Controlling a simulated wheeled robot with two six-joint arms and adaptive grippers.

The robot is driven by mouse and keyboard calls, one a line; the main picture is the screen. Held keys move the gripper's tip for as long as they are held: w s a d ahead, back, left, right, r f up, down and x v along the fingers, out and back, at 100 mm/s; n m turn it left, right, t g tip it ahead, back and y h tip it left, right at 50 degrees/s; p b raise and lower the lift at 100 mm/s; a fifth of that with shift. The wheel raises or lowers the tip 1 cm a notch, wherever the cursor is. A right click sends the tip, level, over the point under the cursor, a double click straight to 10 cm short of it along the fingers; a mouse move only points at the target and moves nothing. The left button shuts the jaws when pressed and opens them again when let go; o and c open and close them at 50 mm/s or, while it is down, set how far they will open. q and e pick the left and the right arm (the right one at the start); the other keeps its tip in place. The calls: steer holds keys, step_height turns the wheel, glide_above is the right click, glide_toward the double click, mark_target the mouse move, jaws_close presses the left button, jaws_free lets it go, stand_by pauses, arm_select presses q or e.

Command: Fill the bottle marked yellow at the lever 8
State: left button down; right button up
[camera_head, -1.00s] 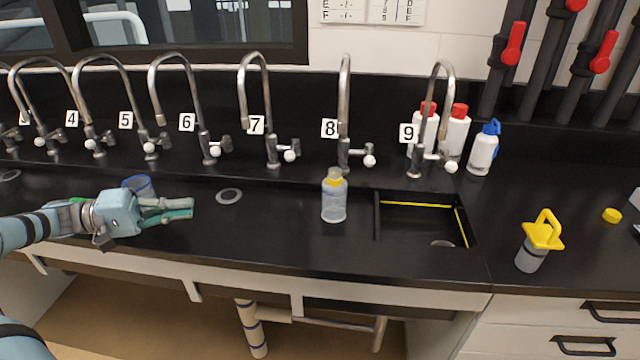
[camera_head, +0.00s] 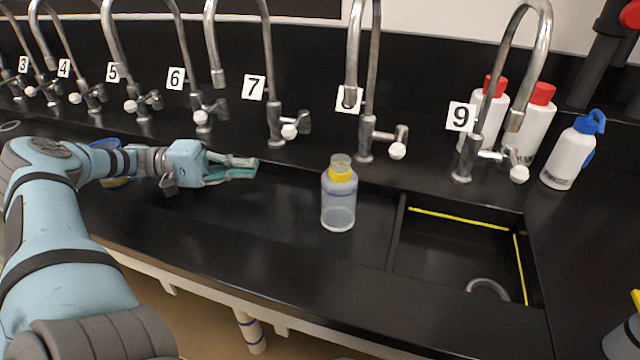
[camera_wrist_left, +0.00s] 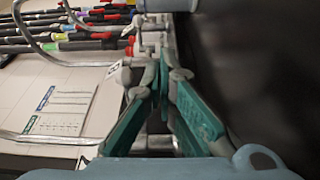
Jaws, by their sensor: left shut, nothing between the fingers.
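A clear bottle (camera_head: 339,205) with a yellow band round its neck stands upright on the black counter, left of the sink. The spout end of tap 8 (camera_head: 371,90) shows above the bottle in the picture; I cannot tell if they line up exactly. Its white-knobbed lever (camera_head: 397,151) is right of the tap's base. Tap 8's label (camera_head: 345,103) is partly hidden by the spout. My left gripper (camera_head: 256,167) is shut and empty, left of the bottle and apart from it. Its green fingers also show in the left wrist view (camera_wrist_left: 165,80). My right gripper is out of view.
Tap 7 (camera_head: 271,70) stands behind my left gripper. Tap 9 (camera_head: 545,40) rises beside the sink (camera_head: 397,232). White bottles with red caps (camera_head: 532,115) and one with a blue top (camera_head: 570,153) stand at right.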

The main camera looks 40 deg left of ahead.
mark_target(339, 192)
arm_select(q)
steer(key=shift+w+f, duration=0.25)
steer(key=shift+f, duration=0.1)
steer(key=shift+w+d, duration=0.25)
steer(key=b+x, duration=0.1)
steer(key=x, duration=0.8)
steer(key=shift+d, duration=0.35)
steer(key=d+p, duration=0.1)
steer(key=d, duration=0.1)
steer(key=shift+s+d+r+p, duration=0.25)
steer(key=shift+s+d+p, duration=0.05)
steer(key=shift+s+p, duration=0.05)
steer(key=shift+s+d, duration=0.2)
steer(key=shift+d, duration=0.25)
steer(key=shift+f, duration=0.1)
steer(key=shift+s+d, duration=0.2)
steer(key=shift+d, duration=1.05)
